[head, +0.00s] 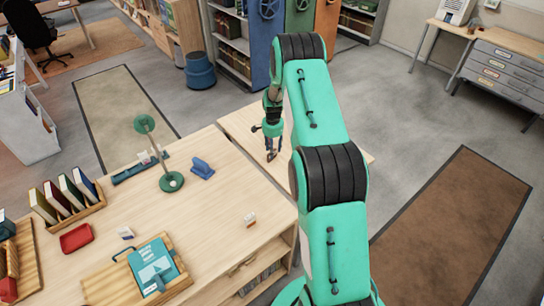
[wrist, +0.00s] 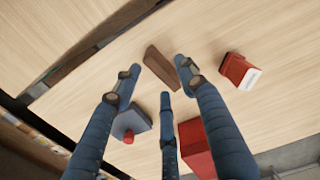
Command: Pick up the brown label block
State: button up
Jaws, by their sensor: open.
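The brown label block (wrist: 161,67) lies on a pale wooden top in the wrist view, as a plain brown slanted bar. My gripper (wrist: 160,82) has three blue fingers spread open around it, one tip on each side and one below. Nothing is held, and I cannot tell how far the tips are from the block. In the head view my gripper (head: 271,152) points down over the smaller table (head: 236,126) behind the desk. I cannot make out the brown block there.
In the wrist view a red block with a white label (wrist: 240,71) lies at right. A red box (wrist: 196,148) and a blue-grey piece with a red knob (wrist: 131,123) lie near the fingers. The desk (head: 215,255) holds a green lamp (head: 170,182) and book rack.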

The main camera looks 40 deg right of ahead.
jog(key=shift+f, duration=1.2)
jog(key=shift+c, duration=0.3)
grip_shut()
